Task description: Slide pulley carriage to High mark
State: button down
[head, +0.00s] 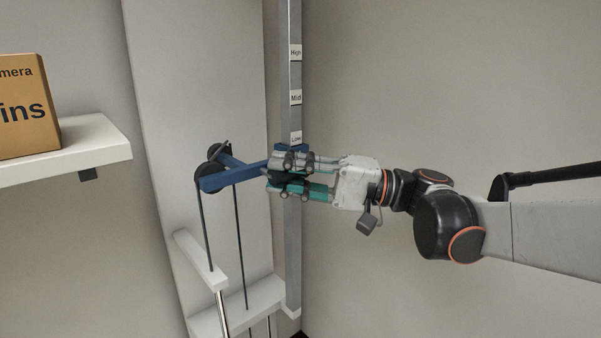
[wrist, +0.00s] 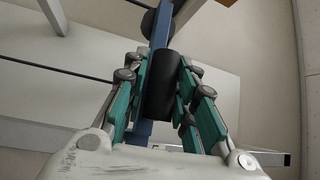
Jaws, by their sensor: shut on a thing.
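The blue pulley carriage (head: 232,176) sits on the upright grey post (head: 291,235), just below the Low label (head: 296,138). Its blue arm reaches left to black pulley wheels (head: 207,170) with a dark cable hanging from them. The Mid label (head: 296,97) and the High label (head: 295,52) are higher on the post. My gripper (head: 274,177) is level with the carriage and comes from the right. In the wrist view its teal fingers are shut on the carriage's black grip (wrist: 161,84), with the blue arm (wrist: 158,28) beyond. The fingers partly hide the carriage body in the head view.
A white shelf (head: 85,149) with an orange-brown box (head: 28,108) is at the left. A white base bracket (head: 240,306) and a white bar (head: 200,258) are below the pulleys. The post is clear above the carriage.

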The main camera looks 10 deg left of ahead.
notch_tip(320, 180, up, 16)
jog(key=p, duration=0.6)
jog(key=shift+r, duration=0.15)
jog(key=c, duration=1.4)
grip_release()
jog(key=shift+o, duration=0.2)
jog(key=d+f, duration=0.1)
jog(key=d, duration=0.6)
jog(key=shift+w+d, duration=0.25)
jog(key=shift+w, duration=0.1)
jog(key=shift+f, duration=0.2)
